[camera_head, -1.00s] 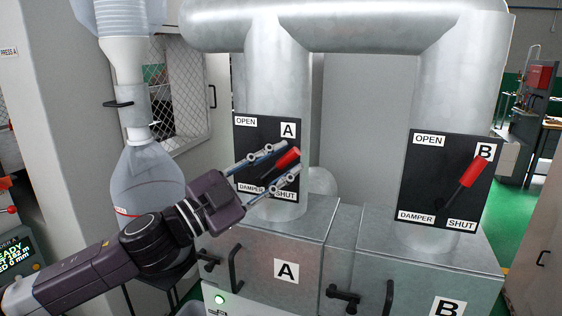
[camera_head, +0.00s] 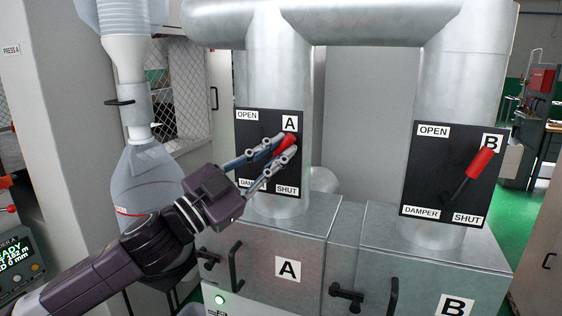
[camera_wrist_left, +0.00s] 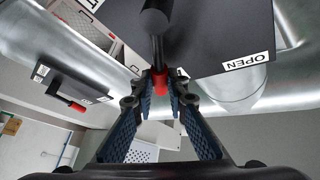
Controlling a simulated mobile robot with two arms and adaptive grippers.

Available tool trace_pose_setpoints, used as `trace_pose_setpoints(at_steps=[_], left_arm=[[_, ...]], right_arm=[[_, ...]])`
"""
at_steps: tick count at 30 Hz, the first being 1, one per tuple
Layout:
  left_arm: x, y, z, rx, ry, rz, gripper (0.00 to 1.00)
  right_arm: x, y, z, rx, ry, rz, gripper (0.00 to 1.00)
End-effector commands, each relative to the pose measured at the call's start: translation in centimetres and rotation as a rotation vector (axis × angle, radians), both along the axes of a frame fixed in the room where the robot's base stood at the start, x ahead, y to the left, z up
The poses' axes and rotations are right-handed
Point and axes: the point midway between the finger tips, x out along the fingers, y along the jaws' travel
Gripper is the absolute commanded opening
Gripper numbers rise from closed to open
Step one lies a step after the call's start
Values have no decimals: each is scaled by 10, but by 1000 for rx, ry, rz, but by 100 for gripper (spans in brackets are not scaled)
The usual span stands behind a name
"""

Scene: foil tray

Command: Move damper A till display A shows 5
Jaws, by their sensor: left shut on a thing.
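Damper A has a black plate (camera_head: 250,140) on the left duct, marked OPEN at top left and SHUT at bottom right. Its red-tipped lever (camera_head: 287,144) points to the upper right, below the A label. My left gripper (camera_head: 291,146) is shut on this lever's red grip. In the left wrist view the red grip (camera_wrist_left: 159,82) sits between the fingertips (camera_wrist_left: 159,78), with the black lever rising past them. The lower part of the lever is partly hidden by the fingers in the head view. I cannot make out display A. My right gripper is not in view.
Damper B's plate (camera_head: 420,165) with its own red lever (camera_head: 480,163) is to the right. Cabinets A (camera_head: 262,247) and B (camera_head: 430,270) with black handles stand below the ducts. A clear plastic bag (camera_head: 145,175) hangs left of my gripper.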

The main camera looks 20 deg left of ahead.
Motion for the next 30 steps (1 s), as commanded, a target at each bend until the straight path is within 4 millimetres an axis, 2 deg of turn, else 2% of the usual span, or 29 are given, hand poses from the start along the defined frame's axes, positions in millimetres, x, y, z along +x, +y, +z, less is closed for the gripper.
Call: trace_pose_setpoints(at_steps=[7, 8, 12, 23, 30], left_arm=[[0, 0, 0, -1, 1, -1, 0], [0, 0, 0, -1, 1, -1, 17], [0, 0, 0, 0, 1, -2, 32], [-1, 1, -1, 1, 2, -1, 32], [-13, 8, -8, 0, 4, 0, 32]], right_arm=[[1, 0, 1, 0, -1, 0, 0], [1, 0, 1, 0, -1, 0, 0], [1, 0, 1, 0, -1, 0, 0], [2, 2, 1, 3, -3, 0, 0], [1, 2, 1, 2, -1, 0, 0]])
